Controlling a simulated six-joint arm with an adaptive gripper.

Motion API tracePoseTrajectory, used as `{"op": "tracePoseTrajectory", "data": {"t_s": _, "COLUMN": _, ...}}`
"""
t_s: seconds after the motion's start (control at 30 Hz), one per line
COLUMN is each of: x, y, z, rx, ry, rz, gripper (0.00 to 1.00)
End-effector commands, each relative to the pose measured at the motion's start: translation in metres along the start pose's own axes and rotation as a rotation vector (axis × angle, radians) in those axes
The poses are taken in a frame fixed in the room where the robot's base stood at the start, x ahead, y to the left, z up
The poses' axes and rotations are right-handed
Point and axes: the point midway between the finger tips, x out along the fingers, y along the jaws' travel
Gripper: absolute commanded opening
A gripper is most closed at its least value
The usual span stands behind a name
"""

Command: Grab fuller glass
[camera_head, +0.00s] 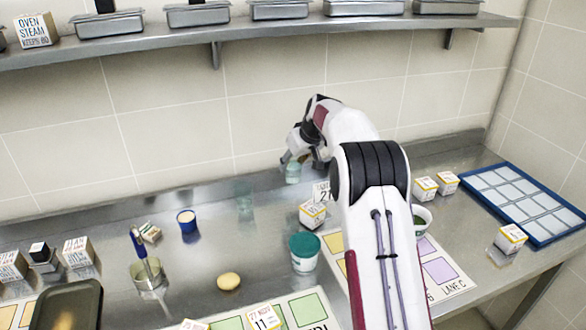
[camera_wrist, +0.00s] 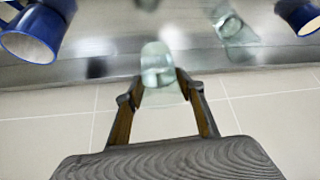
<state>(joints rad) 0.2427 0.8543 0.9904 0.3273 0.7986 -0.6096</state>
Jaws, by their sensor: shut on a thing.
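My gripper (camera_head: 296,160) is at the back of the counter near the wall, its fingers shut around a clear glass (camera_head: 293,174) with pale greenish contents. In the wrist view, the fingers (camera_wrist: 157,84) close on both sides of this glass (camera_wrist: 158,66). I cannot tell whether its base touches the counter. A second clear glass (camera_head: 245,207) stands apart to the left on the counter; it also shows in the wrist view (camera_wrist: 233,28). The exact fill levels are hard to compare.
A blue cup (camera_head: 187,221) stands left of the second glass; two blue cups show in the wrist view (camera_wrist: 32,34) (camera_wrist: 300,14). A shelf (camera_head: 260,28) runs above.

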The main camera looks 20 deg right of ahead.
Motion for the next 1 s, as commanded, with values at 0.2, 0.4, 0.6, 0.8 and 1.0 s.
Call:
{"op": "tracePoseTrajectory", "data": {"t_s": 0.2, "x": -0.011, "y": 0.0, "z": -0.008, "rx": 0.0, "ry": 0.002, "rz": 0.001, "gripper": 0.09}}
{"op": "tracePoseTrajectory", "data": {"t_s": 0.4, "x": -0.017, "y": 0.001, "z": -0.012, "rx": 0.0, "ry": 0.003, "rz": 0.002, "gripper": 0.09}}
{"op": "tracePoseTrajectory", "data": {"t_s": 0.6, "x": -0.02, "y": 0.0, "z": -0.013, "rx": 0.0, "ry": 0.003, "rz": 0.002, "gripper": 0.09}}
{"op": "tracePoseTrajectory", "data": {"t_s": 0.8, "x": -0.021, "y": 0.0, "z": -0.014, "rx": 0.0, "ry": 0.002, "rz": 0.001, "gripper": 0.09}}
{"op": "tracePoseTrajectory", "data": {"t_s": 1.0, "x": -0.021, "y": 0.0, "z": -0.014, "rx": 0.0, "ry": 0.002, "rz": 0.001, "gripper": 0.09}}
